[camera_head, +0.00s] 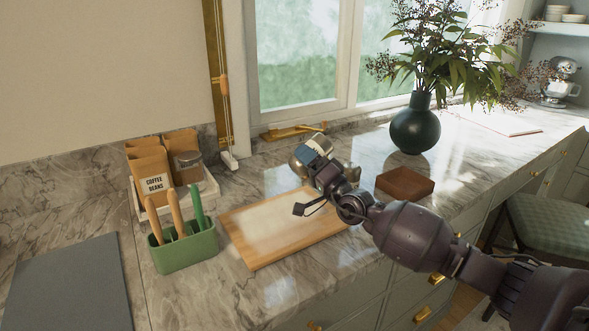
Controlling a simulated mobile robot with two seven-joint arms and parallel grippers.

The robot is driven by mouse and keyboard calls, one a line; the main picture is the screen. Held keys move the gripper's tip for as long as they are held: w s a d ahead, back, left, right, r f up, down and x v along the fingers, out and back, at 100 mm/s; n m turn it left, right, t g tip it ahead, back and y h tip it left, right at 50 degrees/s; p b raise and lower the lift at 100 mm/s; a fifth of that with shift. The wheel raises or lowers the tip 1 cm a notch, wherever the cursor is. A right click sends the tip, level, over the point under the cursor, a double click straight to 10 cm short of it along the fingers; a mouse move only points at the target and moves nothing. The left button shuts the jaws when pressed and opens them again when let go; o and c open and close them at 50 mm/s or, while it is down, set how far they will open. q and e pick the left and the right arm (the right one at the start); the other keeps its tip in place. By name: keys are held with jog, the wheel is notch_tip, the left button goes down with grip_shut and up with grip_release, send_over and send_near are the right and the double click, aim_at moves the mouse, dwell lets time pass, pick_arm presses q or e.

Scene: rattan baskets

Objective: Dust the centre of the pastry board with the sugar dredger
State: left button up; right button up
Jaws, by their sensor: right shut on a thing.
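The wooden pastry board (240,243) lies on the marble counter, with a pale whitish area over its middle. My right gripper (316,160) is above the board's far right part, its arm coming in from the right. It is shut on a shiny metallic thing, which looks like the sugar dredger (298,164). The gripper hides much of the dredger, so its tilt is hard to tell. My arm also covers the board's right end. My left gripper is not in view.
A green holder (185,252) with several handled tools stands just left of the board. Behind it a pale tray (208,188) holds coffee bags and a jar. A brown block (405,181) and a dark green vase (415,128) stand to the right. A grey mat (68,290) lies far left.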

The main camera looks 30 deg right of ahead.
jog(key=d, duration=0.1)
jog(key=d+b, duration=0.1)
jog(key=shift+d+f+b, duration=0.3)
jog(key=shift+d, duration=0.05)
jog(key=shift+w+d+b, duration=0.1)
jog(key=shift+d+b, duration=0.75)
jog(key=shift+d, duration=0.35)
pick_arm(q)
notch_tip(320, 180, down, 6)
jog(key=b, duration=0.4)
pick_arm(e)
jog(key=s+d+r+p, duration=0.1)
jog(key=s+d+p, duration=0.2)
jog(key=s+d, duration=0.15)
pick_arm(q)
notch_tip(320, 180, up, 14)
jog(key=p, duration=1.2)
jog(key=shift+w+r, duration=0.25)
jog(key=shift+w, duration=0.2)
pick_arm(e)
jog(key=a, duration=2.3)
jog(key=shift+f, duration=0.2)
